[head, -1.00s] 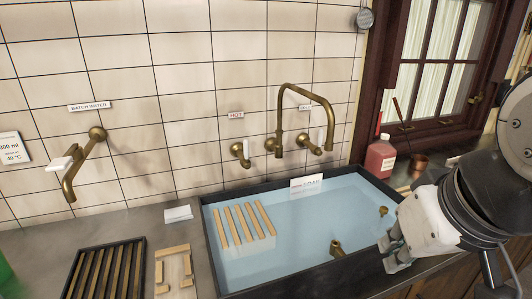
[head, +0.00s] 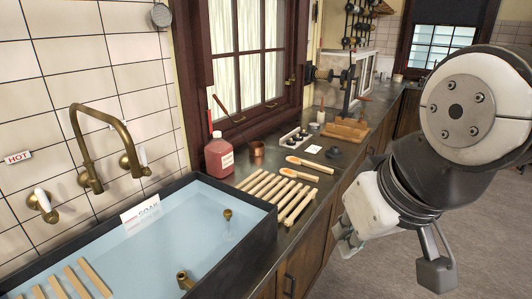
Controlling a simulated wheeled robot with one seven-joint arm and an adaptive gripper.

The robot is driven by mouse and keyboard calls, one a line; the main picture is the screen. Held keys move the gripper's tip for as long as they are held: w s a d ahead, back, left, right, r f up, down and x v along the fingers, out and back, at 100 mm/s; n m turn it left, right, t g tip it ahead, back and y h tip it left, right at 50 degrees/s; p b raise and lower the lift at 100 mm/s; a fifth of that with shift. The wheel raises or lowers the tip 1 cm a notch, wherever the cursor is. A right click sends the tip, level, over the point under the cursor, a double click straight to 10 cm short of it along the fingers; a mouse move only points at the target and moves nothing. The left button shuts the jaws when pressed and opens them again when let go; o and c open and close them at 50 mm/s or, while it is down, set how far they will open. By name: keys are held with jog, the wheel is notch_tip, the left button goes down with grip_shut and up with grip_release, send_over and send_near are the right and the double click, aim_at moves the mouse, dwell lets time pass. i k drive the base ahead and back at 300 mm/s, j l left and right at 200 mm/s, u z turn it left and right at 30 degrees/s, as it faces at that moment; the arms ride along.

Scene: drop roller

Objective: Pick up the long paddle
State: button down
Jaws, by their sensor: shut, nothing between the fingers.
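Two wooden paddle-like tools lie on the counter right of the sink in the head view. The farther one (head: 312,165) looks slightly longer than the nearer one (head: 300,175); I cannot tell for sure which is the long paddle. Both have a rounded end at the left and a handle running to the right. My gripper (head: 345,243) is at the right of the view, apart from the counter tools, with its fingers small and partly hidden by its own body. It is shut and empty.
A slatted wooden rack (head: 277,193) lies between the sink (head: 262,222) and the paddles. A red bottle (head: 219,156) and copper cup (head: 257,149) stand behind it. A dark round object (head: 333,152) and wooden stand (head: 346,129) are farther along. Floor (head: 460,215) at right is open.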

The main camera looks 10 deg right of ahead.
aim_at(291, 160)
jog(key=z, duration=0.45)
jog(key=u, duration=1.25)
jog(key=z, duration=1.25)
jog(key=i+l+u, duration=0.1)
jog(key=i+l, duration=0.2)
jog(key=i+l+u, duration=0.15)
jog(key=i+l, duration=0.15)
jog(key=i+l+u, duration=0.1)
jog(key=i+l, duration=0.2)
jog(key=i+l+u, duration=0.1)
jog(key=i+l, duration=0.2)
jog(key=l, duration=0.15)
jog(key=i+l+u, duration=0.15)
jog(key=l, duration=0.25)
jog(key=i+l+u, duration=0.1)
jog(key=i+l, duration=0.25)
jog(key=l, duration=0.1)
